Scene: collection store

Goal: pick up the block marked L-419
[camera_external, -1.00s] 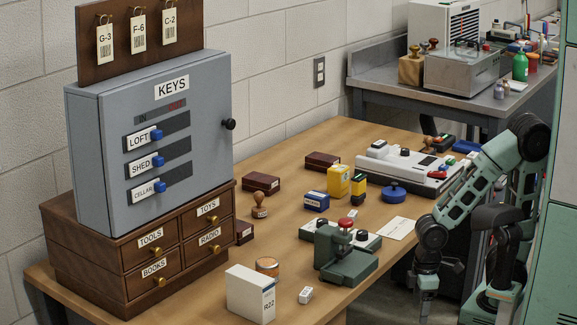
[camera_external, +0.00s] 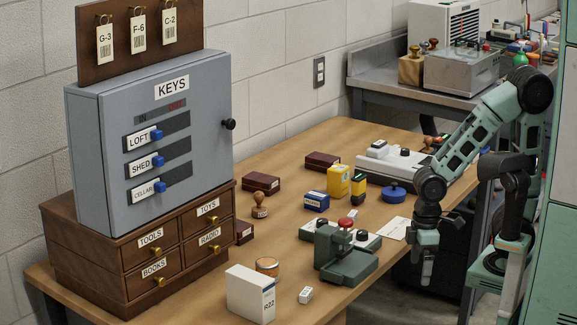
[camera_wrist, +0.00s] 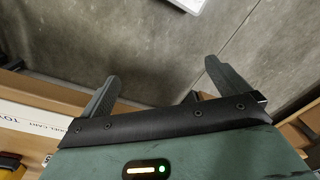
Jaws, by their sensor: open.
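I cannot read the mark L-419 on any block in these views. On the wooden desk (camera_external: 215,289), a small white block (camera_external: 305,295) lies near the front edge, its marking too small to read. My gripper (camera_external: 425,270) hangs fingers down beside the desk's right edge, right of the green stamping device (camera_external: 346,262). In the wrist view my gripper (camera_wrist: 160,85) has its two fingers wide apart, with only grey floor (camera_wrist: 150,45) showing between them.
A key cabinet (camera_external: 200,130) stands on a wooden drawer unit (camera_external: 140,285) at left. A white box marked R22 (camera_external: 250,294), a yellow box (camera_external: 339,181) and a blue box (camera_external: 316,201) stand on the desk. A grey bench (camera_external: 400,90) is behind.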

